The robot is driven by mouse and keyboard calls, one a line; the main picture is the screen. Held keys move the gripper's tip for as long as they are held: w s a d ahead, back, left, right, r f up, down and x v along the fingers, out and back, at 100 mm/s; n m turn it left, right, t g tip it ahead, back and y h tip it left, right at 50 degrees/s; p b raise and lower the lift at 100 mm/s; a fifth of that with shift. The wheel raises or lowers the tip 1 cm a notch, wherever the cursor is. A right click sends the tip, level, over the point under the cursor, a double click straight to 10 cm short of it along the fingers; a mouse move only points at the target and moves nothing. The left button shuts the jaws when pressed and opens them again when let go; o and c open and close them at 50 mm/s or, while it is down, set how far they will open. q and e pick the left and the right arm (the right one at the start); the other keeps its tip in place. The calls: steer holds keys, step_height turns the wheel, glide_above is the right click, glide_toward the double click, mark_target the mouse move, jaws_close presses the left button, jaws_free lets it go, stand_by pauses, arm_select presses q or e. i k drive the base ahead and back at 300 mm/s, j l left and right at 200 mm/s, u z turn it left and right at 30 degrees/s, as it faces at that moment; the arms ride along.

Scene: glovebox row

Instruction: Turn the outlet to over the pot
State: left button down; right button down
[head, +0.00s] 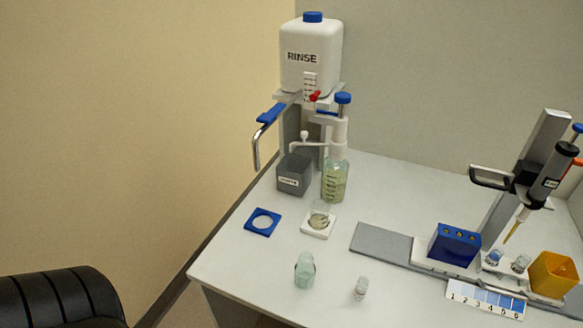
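A chrome outlet (256,152) with a blue lever (271,113) sticks out to the left of the stand under the white RINSE tank (309,60). Its bent end points down at the left, apart from everything below it. A bottle with a dispenser top (335,180) holds pale green liquid, and its thin white spout (308,141) reaches left toward a grey labelled box (294,174). A small clear pot (320,215) stands on a white square base (317,228), in front of the bottle and not under the chrome outlet. Neither of my grippers is in view.
A blue square with a round hole (263,221) lies left of the pot. Two small glass vessels (305,271) (361,288) stand in front. A pipette stand (541,150), blue block (453,245) and orange box (552,274) fill the right. A black padded chair (62,300) is lower left.

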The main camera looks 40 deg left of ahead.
mark_target(304, 134)
steer(key=k+j+z, duration=0.15)
steer(key=j, duration=0.25)
steer(key=j+z, duration=0.1)
steer(key=j, duration=0.3)
steer(key=k+j+z, duration=0.15)
steer(key=j, duration=0.25)
